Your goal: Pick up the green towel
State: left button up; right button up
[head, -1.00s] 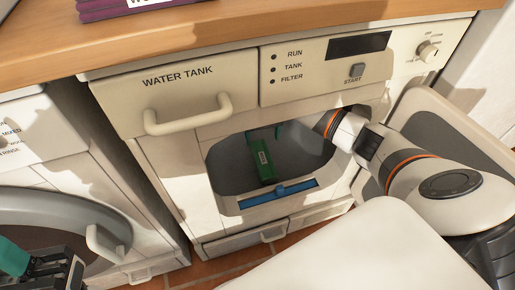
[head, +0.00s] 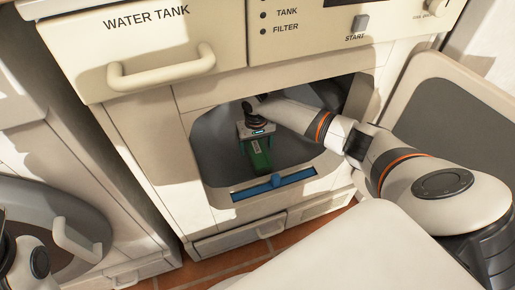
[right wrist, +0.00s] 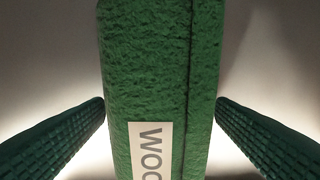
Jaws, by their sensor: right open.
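The green towel (head: 260,162), a folded bundle with a white label, is inside the open drum of the dryer in the middle. My right gripper (head: 257,139) reaches into the drum and is right over the towel. In the right wrist view the towel (right wrist: 150,60) stands between the two ribbed dark green fingers of the right gripper (right wrist: 160,102). The fingers are spread, with a gap on each side of the towel. Part of the label shows "WOO". Of my left arm only a link shows at the lower left; its gripper is out of view.
The open door (head: 455,100) is at the right. A water tank drawer handle (head: 165,72) juts out above. Another machine's round door (head: 40,215) is at the left.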

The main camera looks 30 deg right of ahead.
jog(key=shift+f, duration=0.4)
jog(key=c, duration=1.1)
jog(key=shift+r, duration=0.1)
